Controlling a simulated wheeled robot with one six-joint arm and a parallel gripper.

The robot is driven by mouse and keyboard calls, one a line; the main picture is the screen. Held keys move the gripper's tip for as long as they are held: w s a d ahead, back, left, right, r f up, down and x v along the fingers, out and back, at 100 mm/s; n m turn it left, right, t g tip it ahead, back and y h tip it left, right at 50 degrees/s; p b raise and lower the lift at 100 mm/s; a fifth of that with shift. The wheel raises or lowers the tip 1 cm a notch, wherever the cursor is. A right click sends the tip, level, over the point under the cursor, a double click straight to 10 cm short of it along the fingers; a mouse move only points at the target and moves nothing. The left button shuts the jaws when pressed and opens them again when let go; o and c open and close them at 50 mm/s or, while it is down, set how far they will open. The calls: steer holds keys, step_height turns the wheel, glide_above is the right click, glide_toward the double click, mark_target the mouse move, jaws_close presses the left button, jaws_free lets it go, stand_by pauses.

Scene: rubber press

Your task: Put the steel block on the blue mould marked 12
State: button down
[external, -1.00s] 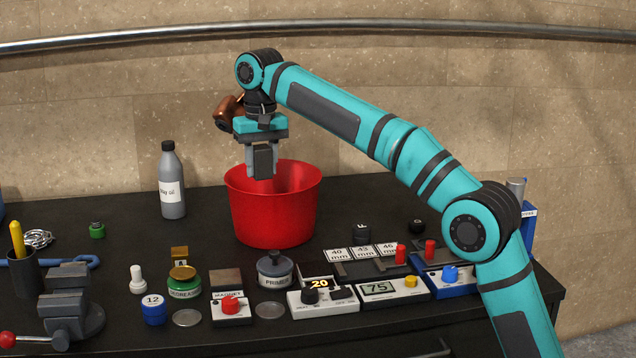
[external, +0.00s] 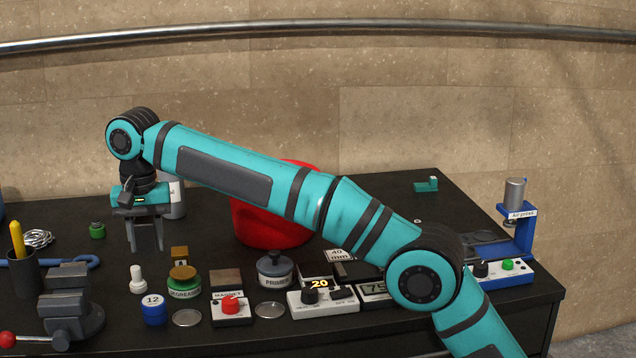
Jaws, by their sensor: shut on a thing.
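A white peg (external: 138,280), a green tin (external: 184,282) and a small vise (external: 68,305) stand near the mould. A grey bottle (external: 175,200) is behind my gripper. The red bucket (external: 268,225) and blue air press (external: 520,230) stand farther right.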

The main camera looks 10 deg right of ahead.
mark_target(153, 300)
steer(key=shift+s+a+f, duration=0.15)
steer(key=shift+s+a, duration=0.05)
steer(key=shift+s, duration=0.05)
steer(key=shift+f, duration=4.85)
steer(key=shift+f, duration=0.1)
steer(key=c, duration=0.9)
jaws_free()
steer(key=shift+f, duration=0.1)
step_height(153, 300, up, 12)
steer(key=shift+r, duration=0.1)
